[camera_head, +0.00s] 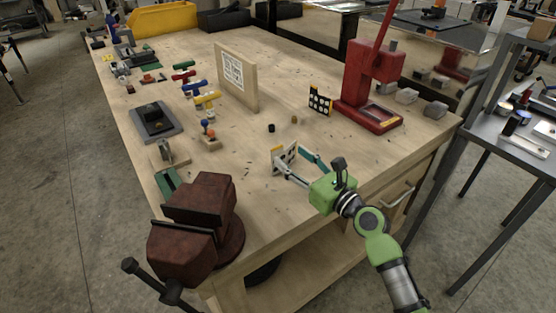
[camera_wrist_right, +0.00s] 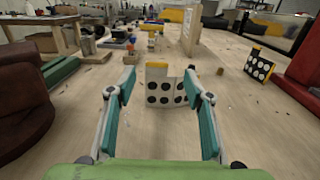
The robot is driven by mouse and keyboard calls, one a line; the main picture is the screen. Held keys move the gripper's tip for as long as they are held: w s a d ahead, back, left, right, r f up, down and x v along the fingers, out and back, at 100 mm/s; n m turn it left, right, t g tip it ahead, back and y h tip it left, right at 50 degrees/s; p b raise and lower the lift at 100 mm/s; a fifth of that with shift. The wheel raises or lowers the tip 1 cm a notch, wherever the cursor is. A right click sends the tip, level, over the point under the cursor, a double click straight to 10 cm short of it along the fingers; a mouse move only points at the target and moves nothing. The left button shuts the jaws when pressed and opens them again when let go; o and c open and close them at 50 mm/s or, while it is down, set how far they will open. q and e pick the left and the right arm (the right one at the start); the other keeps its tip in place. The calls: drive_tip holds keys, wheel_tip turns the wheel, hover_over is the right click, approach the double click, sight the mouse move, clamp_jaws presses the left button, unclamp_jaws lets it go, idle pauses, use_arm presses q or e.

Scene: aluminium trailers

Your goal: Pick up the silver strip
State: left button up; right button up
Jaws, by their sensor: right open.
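A pale silvery plate (camera_head: 285,157) with dark round spots and a yellow top edge stands upright on the wooden workbench. It is the closest match I see to the silver strip. In the right wrist view the plate (camera_wrist_right: 165,92) is straight ahead, centred between the fingertips. My right gripper (camera_head: 290,161) is open, low over the bench, with its two teal-padded fingers pointing at the plate. In the right wrist view, gaps show between the right gripper's fingers (camera_wrist_right: 161,82) and the plate's sides. My left gripper is not in view.
A dark red vise (camera_head: 197,212) sits at the bench's near left corner. A red press (camera_head: 375,85) and another spotted plate (camera_head: 320,101) stand to the right. An upright wooden board (camera_head: 237,78) is behind. Small coloured parts lie at left. Bare wood surrounds the plate.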

sight(277, 147)
drive_tip(key=shift+w+a, duration=0.45)
drive_tip(key=shift+a, duration=0.05)
drive_tip(key=x, duration=0.3)
drive_tip(key=shift+w+a, duration=0.1)
drive_tip(key=shift+a, duration=0.2)
drive_tip(key=shift+w+a+f, duration=0.1)
drive_tip(key=shift+w+a, duration=0.15)
drive_tip(key=shift+w, duration=0.05)
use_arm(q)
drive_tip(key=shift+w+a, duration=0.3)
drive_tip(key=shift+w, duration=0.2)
use_arm(e)
drive_tip(key=shift+d, duration=0.1)
drive_tip(key=shift+c, duration=0.3)
clamp_jaws()
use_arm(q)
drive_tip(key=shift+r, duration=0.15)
use_arm(e)
drive_tip(key=shift+r, duration=0.25)
